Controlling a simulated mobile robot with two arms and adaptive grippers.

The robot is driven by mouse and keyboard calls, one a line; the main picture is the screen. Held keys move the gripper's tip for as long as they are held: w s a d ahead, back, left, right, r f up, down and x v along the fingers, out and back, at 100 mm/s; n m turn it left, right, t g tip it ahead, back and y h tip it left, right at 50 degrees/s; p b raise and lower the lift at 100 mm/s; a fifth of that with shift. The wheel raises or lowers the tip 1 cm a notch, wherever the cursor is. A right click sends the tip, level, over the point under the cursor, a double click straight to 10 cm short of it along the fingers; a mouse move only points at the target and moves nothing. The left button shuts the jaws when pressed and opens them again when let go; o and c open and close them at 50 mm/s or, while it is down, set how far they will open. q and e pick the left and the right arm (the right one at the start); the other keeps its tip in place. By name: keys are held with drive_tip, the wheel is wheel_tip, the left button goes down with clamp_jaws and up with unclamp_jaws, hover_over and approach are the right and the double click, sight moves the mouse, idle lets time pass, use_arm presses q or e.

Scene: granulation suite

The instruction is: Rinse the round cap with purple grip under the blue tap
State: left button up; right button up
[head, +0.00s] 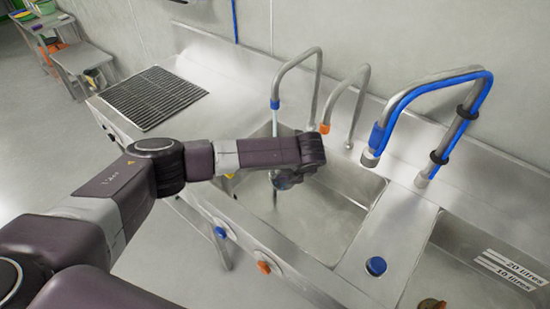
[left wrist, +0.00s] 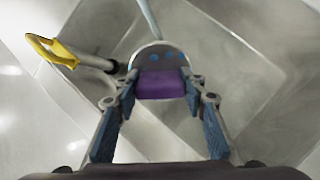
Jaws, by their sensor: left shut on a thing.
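My left gripper (left wrist: 160,88) is shut on the purple grip (left wrist: 160,84) of the round cap. The cap's grey disc (left wrist: 158,55), with blue spots, shows beyond the grip in the left wrist view. In the head view my left gripper (head: 287,181) is over the left basin, and my arm and gripper hide most of the cap. The blue-tipped tap (head: 276,103) is above and behind it. A thin pale stream (head: 275,128) drops from its spout; in the left wrist view the stream (left wrist: 150,17) meets the cap's far edge. My right gripper is out of view.
An orange-tipped tap (head: 361,78) stands beside it, and a large blue-hosed tap (head: 489,85) is further right. A yellow handle (left wrist: 50,50) on a grey rod lies left of the cap. Blue (head: 221,232) and orange (head: 264,267) knobs line the front. A drain grate (head: 152,97) lies left.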

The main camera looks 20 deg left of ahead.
use_arm(q)
drive_tip(key=shift+p+v, duration=0.9)
drive_tip(key=shift+v, duration=0.1)
drive_tip(key=shift+s+d+r+p, duration=0.15)
drive_tip(key=shift+s+d+r, duration=0.45)
drive_tip(key=shift+s, duration=0.15)
drive_tip(key=shift+s+d+r+p, duration=0.15)
drive_tip(key=shift+s+d+r, duration=0.35)
drive_tip(key=shift+s+d, duration=0.15)
drive_tip(key=shift+s, duration=0.1)
